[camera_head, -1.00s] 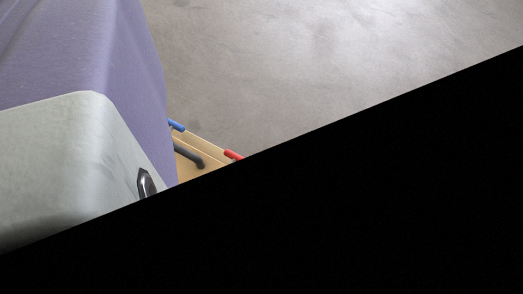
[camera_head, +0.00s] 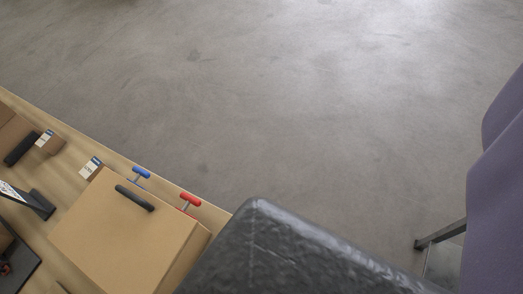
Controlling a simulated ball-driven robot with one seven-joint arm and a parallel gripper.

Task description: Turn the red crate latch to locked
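The red latch (camera_head: 190,200) is a short red T-shaped handle at the far right edge of a tan wooden crate (camera_head: 110,238). A blue T-handle (camera_head: 141,172) sits to its left along the same edge. The crate has a dark bar handle (camera_head: 135,198) on its top. The red latch's lower part is partly hidden behind the crate. My gripper does not show in the view, so its fingers cannot be seen.
The crate stands on a wooden table (camera_head: 65,172) with small labelled boxes (camera_head: 90,168) and a dark stand (camera_head: 35,203). A large black rounded object (camera_head: 290,255) fills the bottom centre, right of the crate. Purple fabric (camera_head: 498,190) hangs at right. Grey floor (camera_head: 290,100) beyond is clear.

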